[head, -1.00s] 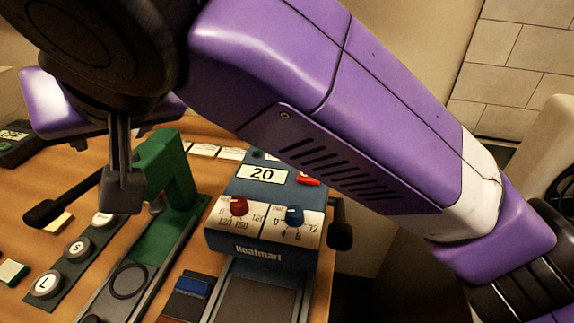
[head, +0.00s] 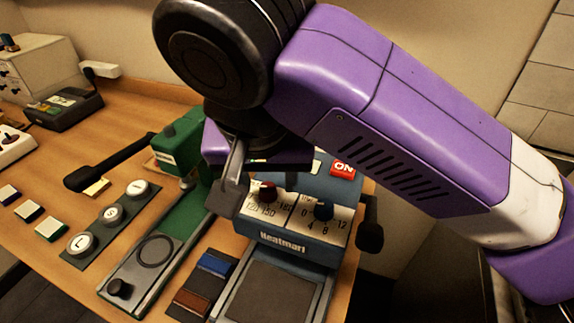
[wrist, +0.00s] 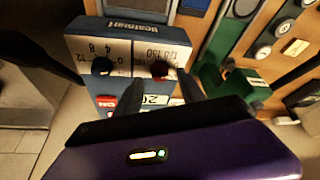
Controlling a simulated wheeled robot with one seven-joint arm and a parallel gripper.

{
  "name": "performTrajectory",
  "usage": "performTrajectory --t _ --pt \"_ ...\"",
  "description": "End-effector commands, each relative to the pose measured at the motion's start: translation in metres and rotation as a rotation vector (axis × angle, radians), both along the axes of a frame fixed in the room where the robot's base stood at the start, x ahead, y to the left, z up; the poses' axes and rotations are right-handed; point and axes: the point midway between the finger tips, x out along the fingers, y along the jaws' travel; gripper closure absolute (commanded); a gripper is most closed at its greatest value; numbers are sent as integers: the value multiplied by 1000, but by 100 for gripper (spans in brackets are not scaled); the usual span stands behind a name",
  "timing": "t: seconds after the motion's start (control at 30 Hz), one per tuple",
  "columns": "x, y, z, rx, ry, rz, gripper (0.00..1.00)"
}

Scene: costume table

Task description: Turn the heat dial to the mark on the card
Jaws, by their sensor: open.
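The red heat dial (head: 265,191) is on the white left half of the blue Heatmart press's control panel, over a printed scale with 120, 150 and 180. It also shows in the wrist view (wrist: 160,70). Its pointer direction is too small to read. My gripper (head: 262,190) is open, its fingers pointing down over the panel's left part.
A blue-black dial (head: 323,211) sits beside the red one, with a red ON switch (head: 342,168) above. The green press (head: 178,145) with its black lever stands close at left. Round L and S buttons (head: 111,214) are farther left. A black handle (head: 370,235) sticks out at right.

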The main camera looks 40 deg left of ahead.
Motion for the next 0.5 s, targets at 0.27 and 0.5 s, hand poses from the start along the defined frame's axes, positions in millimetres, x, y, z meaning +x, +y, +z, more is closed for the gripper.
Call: performTrajectory --t 0.27,0.5 --pt "5 4 -16 0 -1 2 53" --pt "5 4 -16 1 -1 2 59"
